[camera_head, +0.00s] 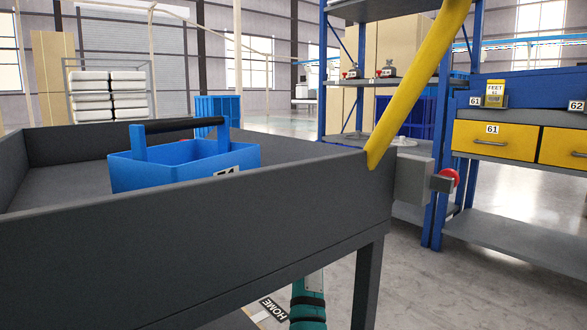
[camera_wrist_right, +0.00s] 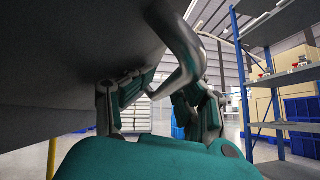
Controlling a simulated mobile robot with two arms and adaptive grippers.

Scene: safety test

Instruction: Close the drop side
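The drop side (camera_head: 200,235) is the long dark grey near panel of a cart and stands roughly upright in the head view. A grey latch block (camera_head: 412,182) with a red knob (camera_head: 449,177) sits at its right end. I cannot tell whether it is latched. In the right wrist view, a curved grey handle (camera_wrist_right: 188,45) hangs beside a dark panel (camera_wrist_right: 70,50). My right gripper (camera_wrist_right: 165,95) has its fingers apart, with the handle between them; contact is unclear. A teal part of my arm (camera_head: 307,300) shows below the panel. My left gripper is not in view.
A blue carrier (camera_head: 185,163) with a black handle stands inside the cart. A yellow bar (camera_head: 418,80) slants up from the cart's right corner. Blue shelving with yellow drawers (camera_head: 495,139) stands at the right. Open floor (camera_head: 405,270) shows between cart and shelving.

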